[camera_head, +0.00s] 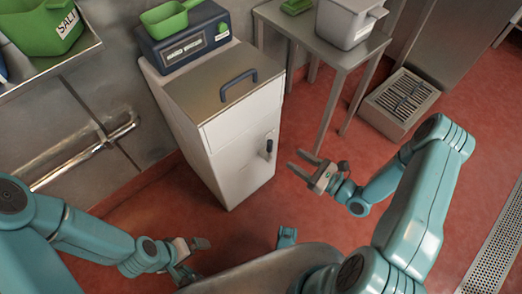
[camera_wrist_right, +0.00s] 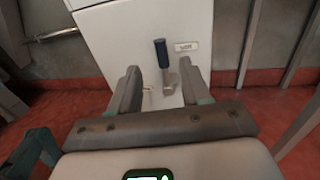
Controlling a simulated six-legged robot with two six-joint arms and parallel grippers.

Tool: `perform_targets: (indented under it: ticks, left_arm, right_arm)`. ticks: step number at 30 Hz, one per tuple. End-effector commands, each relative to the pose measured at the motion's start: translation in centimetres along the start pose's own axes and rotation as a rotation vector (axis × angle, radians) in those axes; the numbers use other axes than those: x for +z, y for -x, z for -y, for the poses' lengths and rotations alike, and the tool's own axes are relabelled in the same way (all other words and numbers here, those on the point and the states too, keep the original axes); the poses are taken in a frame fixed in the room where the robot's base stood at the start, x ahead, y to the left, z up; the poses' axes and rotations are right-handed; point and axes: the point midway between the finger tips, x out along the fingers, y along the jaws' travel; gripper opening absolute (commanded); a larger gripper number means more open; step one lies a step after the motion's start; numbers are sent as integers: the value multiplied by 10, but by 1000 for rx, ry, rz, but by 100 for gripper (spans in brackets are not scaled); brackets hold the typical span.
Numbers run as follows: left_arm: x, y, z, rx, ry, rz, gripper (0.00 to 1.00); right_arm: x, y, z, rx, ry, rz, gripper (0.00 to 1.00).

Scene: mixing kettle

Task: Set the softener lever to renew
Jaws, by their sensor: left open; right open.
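The softener is a white cabinet (camera_head: 240,132) with a dark blue unit reading "HARD WATER" (camera_head: 184,48) on top. Its lever (camera_head: 268,148) is on the front face. In the right wrist view the lever (camera_wrist_right: 161,54) has a dark blue handle pointing up from a grey pivot, with a small label (camera_wrist_right: 186,46) to its right, too small to read surely. My right gripper (camera_head: 299,164) is open and empty, in front of the lever and apart from it. The lever shows between its fingers in the wrist view. My left gripper (camera_head: 196,258) is open and empty, low at the left.
The cabinet has a lid with a dark handle (camera_head: 238,84); a green scoop (camera_head: 168,18) sits on the blue unit. A green salt tub (camera_head: 40,26) stands on a left shelf. A metal table (camera_head: 310,38) holding a grey container (camera_head: 346,22) is right of the cabinet. Red floor is open in front.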

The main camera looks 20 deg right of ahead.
Motion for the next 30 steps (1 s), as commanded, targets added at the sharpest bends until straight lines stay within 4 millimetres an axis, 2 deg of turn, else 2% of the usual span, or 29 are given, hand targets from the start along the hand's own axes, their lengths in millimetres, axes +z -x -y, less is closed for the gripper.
perform_targets:
  ticks: [27, 30]
  left_arm:
    - [-1, -3, 2, 0, 2, -2, 100]
    - [-1, -3, 2, 0, 2, -2, 100]
  right_arm:
    - [0, -112, -1, 3, 1, 2, 47]
    - [0, -111, 0, 0, 0, 1, 47]
